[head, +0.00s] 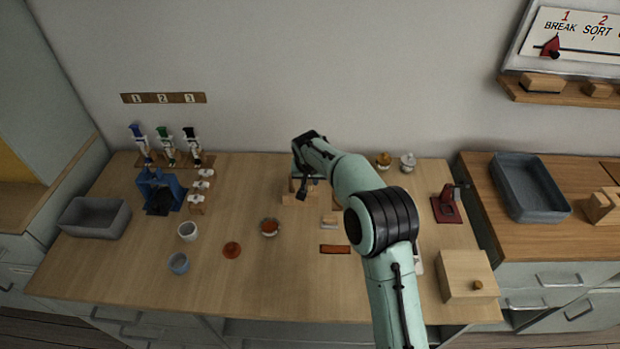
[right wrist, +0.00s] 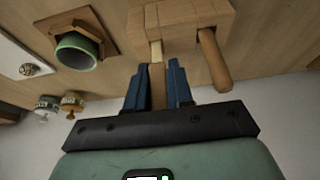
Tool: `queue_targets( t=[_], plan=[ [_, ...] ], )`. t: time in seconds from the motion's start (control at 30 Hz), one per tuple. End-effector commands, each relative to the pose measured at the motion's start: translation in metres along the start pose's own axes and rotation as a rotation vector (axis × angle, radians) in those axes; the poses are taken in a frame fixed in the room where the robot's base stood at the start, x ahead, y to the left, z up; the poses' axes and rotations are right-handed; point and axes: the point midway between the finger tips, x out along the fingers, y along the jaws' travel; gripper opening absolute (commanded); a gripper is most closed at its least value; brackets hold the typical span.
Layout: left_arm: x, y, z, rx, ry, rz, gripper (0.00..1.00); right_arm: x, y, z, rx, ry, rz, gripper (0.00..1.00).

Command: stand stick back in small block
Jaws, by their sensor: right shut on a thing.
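My right gripper (head: 306,178) is over the wooden block (head: 294,197) near the back middle of the table. In the right wrist view my right gripper (right wrist: 158,80) has its blue fingers shut on a flat, pale stick (right wrist: 157,73). The stick's light tip is against or just beside the wooden block (right wrist: 180,22); I cannot tell whether it is in a hole. A round brown stick (right wrist: 214,60) projects from the same block, to the right of the fingers. My left gripper is in neither view.
A green-rimmed cup in a wooden holder (right wrist: 78,50) is left of the block in the right wrist view. A red stand (head: 447,206) is to the right. The front middle table is mostly clear.

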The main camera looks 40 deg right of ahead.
Motion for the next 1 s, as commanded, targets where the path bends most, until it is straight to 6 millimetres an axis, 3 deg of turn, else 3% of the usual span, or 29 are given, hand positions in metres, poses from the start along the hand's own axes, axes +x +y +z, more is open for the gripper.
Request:
queue_targets(
  t=[0.47,0.5,0.6,1.0],
  plan=[
    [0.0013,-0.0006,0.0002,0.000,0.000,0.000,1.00,0.0030,-0.0002,0.0013,0.000,0.000,0.000,0.00],
    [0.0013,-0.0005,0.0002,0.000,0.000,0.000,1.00,0.0030,-0.0002,0.0013,0.000,0.000,0.000,0.25],
    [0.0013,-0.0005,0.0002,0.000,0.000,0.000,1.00,0.0030,-0.0001,0.0013,0.000,0.000,0.000,0.51],
    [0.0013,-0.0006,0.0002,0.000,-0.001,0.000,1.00,0.0030,0.0000,0.0013,0.000,0.000,0.000,0.51]
  ],
)
